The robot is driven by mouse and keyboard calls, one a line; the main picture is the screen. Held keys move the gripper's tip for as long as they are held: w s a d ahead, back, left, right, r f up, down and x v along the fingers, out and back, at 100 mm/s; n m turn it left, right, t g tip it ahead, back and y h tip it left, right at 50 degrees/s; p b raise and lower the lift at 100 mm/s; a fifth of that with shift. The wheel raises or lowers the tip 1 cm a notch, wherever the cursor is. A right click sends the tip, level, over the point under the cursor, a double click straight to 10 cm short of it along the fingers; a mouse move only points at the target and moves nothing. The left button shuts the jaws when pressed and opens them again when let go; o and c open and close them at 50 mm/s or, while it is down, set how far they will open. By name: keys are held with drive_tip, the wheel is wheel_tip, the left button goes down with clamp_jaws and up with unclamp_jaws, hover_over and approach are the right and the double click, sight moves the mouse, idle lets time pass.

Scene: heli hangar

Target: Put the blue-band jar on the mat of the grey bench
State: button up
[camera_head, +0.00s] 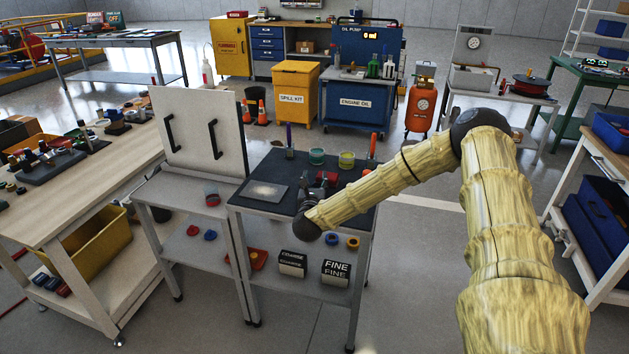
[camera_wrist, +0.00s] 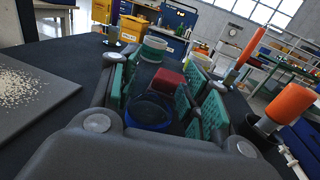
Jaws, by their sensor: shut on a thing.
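My gripper (camera_wrist: 165,105) is shut on a round dark-blue thing, seen from above between the teal finger pads; it looks like the blue-band jar (camera_wrist: 151,108). My gripper (camera_head: 312,196) is low over the dark mat (camera_head: 282,162) on the top of the grey bench (camera_head: 238,206). I cannot tell whether the jar touches the mat. A green-band jar (camera_head: 316,157) and a yellow-band jar (camera_head: 346,161) stand upright at the back of the mat. The green-band one also shows in the wrist view (camera_wrist: 153,48).
A red block (camera_wrist: 172,79) lies just beyond the held jar. A grey plate with pale grains (camera_wrist: 25,95) lies left of my gripper. Orange-handled tools (camera_wrist: 288,106) stand to the right. A white panel with black handles (camera_head: 195,130) rises left of the bench.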

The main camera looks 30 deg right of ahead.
drive_tip(key=shift+f, duration=0.1)
drive_tip(key=o, duration=1.2)
drive_tip(key=shift+c, duration=0.2)
drive_tip(key=shift+r, duration=0.2)
drive_tip(key=b+v, duration=0.2)
drive_tip(key=v, duration=1)
